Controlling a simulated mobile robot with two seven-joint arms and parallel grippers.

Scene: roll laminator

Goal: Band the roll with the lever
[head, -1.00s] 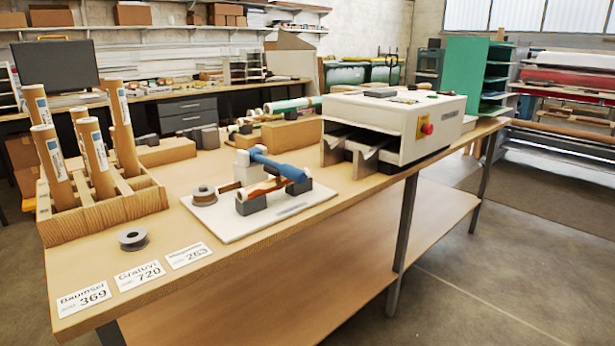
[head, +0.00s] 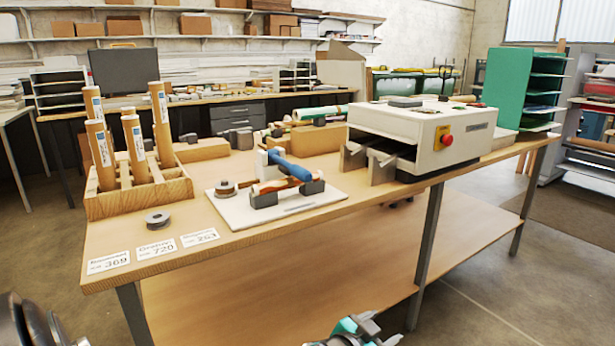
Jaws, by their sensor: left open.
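A white board (head: 236,215) lies on the table. On it stands a banding stand with a blue lever (head: 290,169) that slants down to the right over the roll. The roll (head: 284,187), brown with white ends, lies across two dark cradle blocks (head: 313,186). The lever partly hides it. A small spool of brown band (head: 225,188) sits at the board's left. My left gripper (head: 372,331) is open at the bottom edge, below and in front of the table, well away from the lever. It is partly cut off. My right gripper is not in view.
A wooden rack (head: 140,199) with several upright rolls stands left. A grey tape ring (head: 158,219) and label cards (head: 157,249) lie before it. A white laminator (head: 425,133) stands right of the board. Floor before the table is clear.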

